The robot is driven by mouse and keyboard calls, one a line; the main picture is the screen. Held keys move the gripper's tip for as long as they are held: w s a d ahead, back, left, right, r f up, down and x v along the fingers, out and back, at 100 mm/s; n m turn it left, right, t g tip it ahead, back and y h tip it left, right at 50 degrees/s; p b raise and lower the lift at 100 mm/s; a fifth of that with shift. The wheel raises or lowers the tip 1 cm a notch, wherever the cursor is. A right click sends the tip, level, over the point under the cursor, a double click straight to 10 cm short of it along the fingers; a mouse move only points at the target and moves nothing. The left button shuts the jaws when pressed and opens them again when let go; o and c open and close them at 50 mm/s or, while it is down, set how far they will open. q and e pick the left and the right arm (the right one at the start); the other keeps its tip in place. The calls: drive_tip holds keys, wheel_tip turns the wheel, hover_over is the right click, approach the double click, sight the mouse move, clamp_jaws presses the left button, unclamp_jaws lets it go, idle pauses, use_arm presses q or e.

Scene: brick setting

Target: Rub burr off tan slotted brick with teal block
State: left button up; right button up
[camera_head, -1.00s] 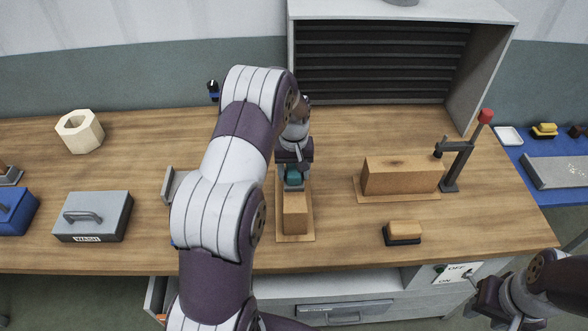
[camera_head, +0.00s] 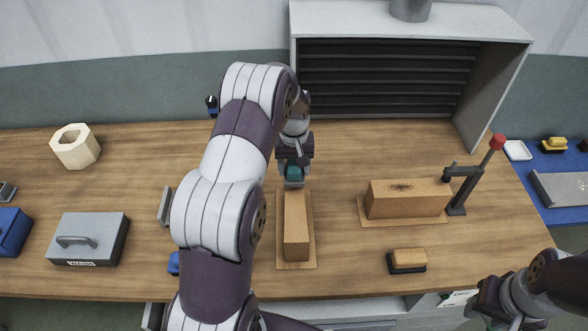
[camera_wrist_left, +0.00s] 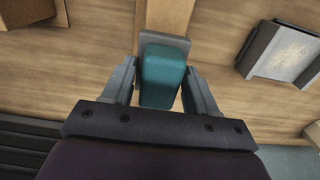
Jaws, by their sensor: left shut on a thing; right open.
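A plain tan brick (camera_head: 297,226) lies lengthwise on a thin tan board in the middle of the bench. No slot shows on it. My left gripper (camera_head: 294,172) is shut on the teal block (camera_wrist_left: 163,76), which has a grey plate under it. The block is at the far end of this brick; whether it touches the brick, I cannot tell. The brick's end (camera_wrist_left: 168,14) shows beyond the plate in the left wrist view. Another tan brick (camera_head: 407,200), with a dark mark on top, lies to the right. My right gripper (camera_head: 484,306) is open and empty, low at the right.
A lever clamp (camera_head: 464,188) stands against the right brick. A tan-topped dark brush or pad (camera_head: 408,260) lies near the front edge. A grey handled box (camera_head: 88,240) and a cream hollow block (camera_head: 76,146) are at left. A louvred hood (camera_head: 385,75) stands behind.

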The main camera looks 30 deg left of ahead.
use_arm(q)
drive_tip(key=r, duration=0.1)
drive_tip(key=r+p, duration=0.1)
drive_tip(key=s+r, duration=0.1)
drive_tip(key=shift+d+r+p, duration=0.1)
drive_tip(key=shift+d+p, duration=0.2)
drive_tip(key=shift+p, duration=0.05)
drive_tip(key=shift+w+a+r+p, duration=0.1)
drive_tip(key=shift+w+r+p, duration=0.05)
drive_tip(key=shift+r+p, duration=0.3)
drive_tip(key=shift+w+a+r+p, duration=0.1)
drive_tip(key=shift+w+r+p, duration=0.05)
drive_tip(key=shift+r+p, duration=0.3)
drive_tip(key=shift+r, duration=0.3)
drive_tip(key=shift+s+d+r, duration=0.15)
drive_tip(key=shift+s, duration=0.05)
drive_tip(key=shift+w, duration=0.15)
